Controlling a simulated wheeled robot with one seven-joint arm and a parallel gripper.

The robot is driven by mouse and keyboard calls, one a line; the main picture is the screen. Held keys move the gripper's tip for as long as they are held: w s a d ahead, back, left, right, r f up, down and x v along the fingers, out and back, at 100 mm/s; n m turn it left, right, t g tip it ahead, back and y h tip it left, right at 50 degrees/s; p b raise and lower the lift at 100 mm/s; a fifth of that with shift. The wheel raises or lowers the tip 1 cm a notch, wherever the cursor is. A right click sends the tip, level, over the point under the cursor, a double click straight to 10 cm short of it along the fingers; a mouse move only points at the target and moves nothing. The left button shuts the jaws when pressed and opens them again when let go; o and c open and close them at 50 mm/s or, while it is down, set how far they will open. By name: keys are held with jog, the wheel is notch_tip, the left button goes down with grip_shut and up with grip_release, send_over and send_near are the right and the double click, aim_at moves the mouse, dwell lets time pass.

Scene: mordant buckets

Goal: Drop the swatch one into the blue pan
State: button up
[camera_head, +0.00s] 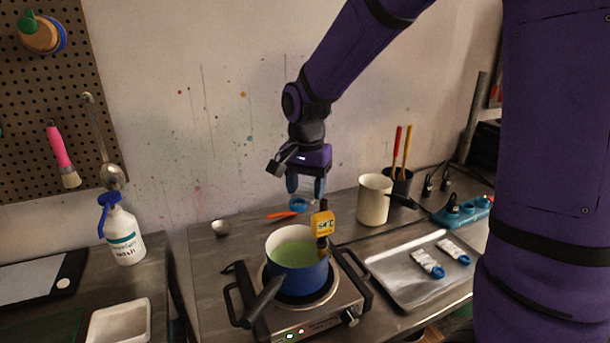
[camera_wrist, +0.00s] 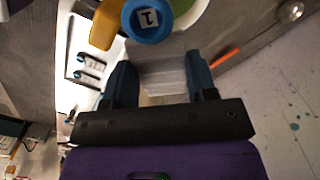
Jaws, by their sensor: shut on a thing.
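The blue pan (camera_head: 300,281) sits on the hot plate with pale green liquid inside and its dark handle toward the front left. My gripper (camera_head: 305,189) is above and behind the pan, pointing down. It is shut on swatch one, a pale, partly see-through piece with a round blue end (camera_head: 298,203). In the wrist view the swatch (camera_wrist: 160,70) is between the two fingers, and its blue end shows a "1". Part of the pan's green liquid (camera_wrist: 189,15) shows beyond it there.
A yellow thermometer (camera_head: 322,224) reading 54°C is clipped at the pan's right rim. A metal tray (camera_head: 400,287) with two white, blue-ended swatches lies right. A cream pot (camera_head: 374,200) stands behind it. An orange stick (camera_head: 281,214) and small bowl (camera_head: 221,228) lie behind the hot plate (camera_head: 330,308).

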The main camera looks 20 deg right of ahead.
aim_at(306, 193)
jog(key=shift+f, duration=1.5)
jog(key=o, duration=1)
notch_tip(306, 193, up, 11)
jog(key=shift+f, duration=0.1)
jog(key=s+d+r+n+t, duration=0.1)
jog(key=s+d+n, duration=0.1)
jog(key=s, duration=0.5)
jog(key=s+d+r+n+t, duration=0.1)
jog(key=s+n, duration=0.3)
jog(key=s, duration=0.4)
jog(key=s+d+r+n+t, duration=0.2)
jog(key=s+r+n+t, duration=0.1)
jog(key=s, duration=0.4)
jog(key=shift+s+d, duration=0.15)
jog(key=shift+d, duration=0.2)
